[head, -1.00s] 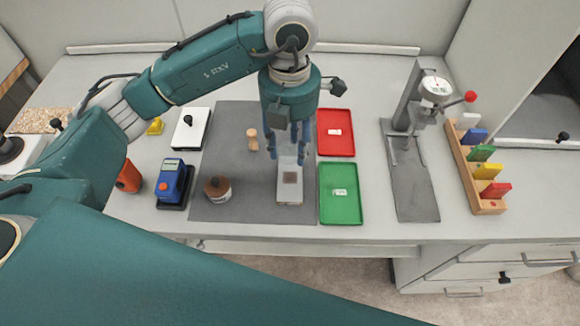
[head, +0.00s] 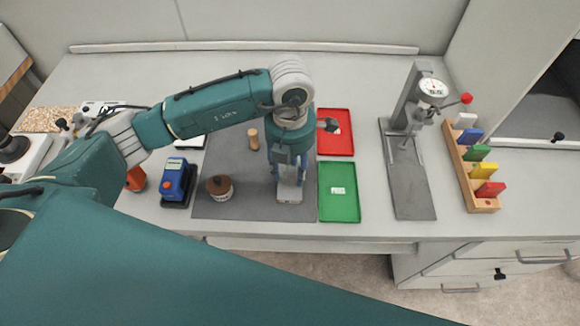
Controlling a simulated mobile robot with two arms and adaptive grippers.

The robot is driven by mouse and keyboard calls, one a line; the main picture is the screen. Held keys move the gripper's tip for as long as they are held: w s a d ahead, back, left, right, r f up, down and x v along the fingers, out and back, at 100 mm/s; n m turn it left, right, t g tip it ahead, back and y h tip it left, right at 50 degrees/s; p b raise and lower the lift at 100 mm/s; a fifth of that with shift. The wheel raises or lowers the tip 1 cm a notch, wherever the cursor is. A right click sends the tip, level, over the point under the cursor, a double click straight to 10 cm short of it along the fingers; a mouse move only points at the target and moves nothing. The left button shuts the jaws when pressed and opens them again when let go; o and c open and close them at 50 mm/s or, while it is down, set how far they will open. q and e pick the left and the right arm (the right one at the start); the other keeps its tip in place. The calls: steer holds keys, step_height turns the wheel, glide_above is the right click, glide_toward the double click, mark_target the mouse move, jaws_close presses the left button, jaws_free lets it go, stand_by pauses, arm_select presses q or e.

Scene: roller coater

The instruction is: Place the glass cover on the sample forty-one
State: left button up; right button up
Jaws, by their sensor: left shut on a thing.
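The sample, a pale block (head: 289,198), lies on the grey mat (head: 242,207). The brown square seen on its top earlier is now hidden by my left gripper. My left gripper (head: 289,182) points down right over the block, its blue fingers shut on a thin pale pane that seems to be the glass cover. I cannot tell whether the pane touches the block. No number is readable on the sample. My right gripper is not in view.
A green tray (head: 339,205) and a red tray (head: 346,145) lie right of the mat. A brown-lidded jar (head: 219,188), a wooden peg (head: 253,138) and a blue device (head: 174,182) are to the left. A gauge stand (head: 412,190) and a rack of coloured blocks (head: 483,203) stand at right.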

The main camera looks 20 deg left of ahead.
mark_target(290, 166)
arm_select(q)
steer(key=o, duration=1.1)
steer(key=shift+f, duration=0.1)
steer(key=shift+o, duration=0.2)
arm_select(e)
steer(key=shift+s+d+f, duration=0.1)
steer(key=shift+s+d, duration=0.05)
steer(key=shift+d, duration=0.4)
arm_select(q)
steer(key=shift+r, duration=0.4)
step_height(290, 166, up, 10)
steer(key=b, duration=0.3)
steer(key=shift+r, duration=0.8)
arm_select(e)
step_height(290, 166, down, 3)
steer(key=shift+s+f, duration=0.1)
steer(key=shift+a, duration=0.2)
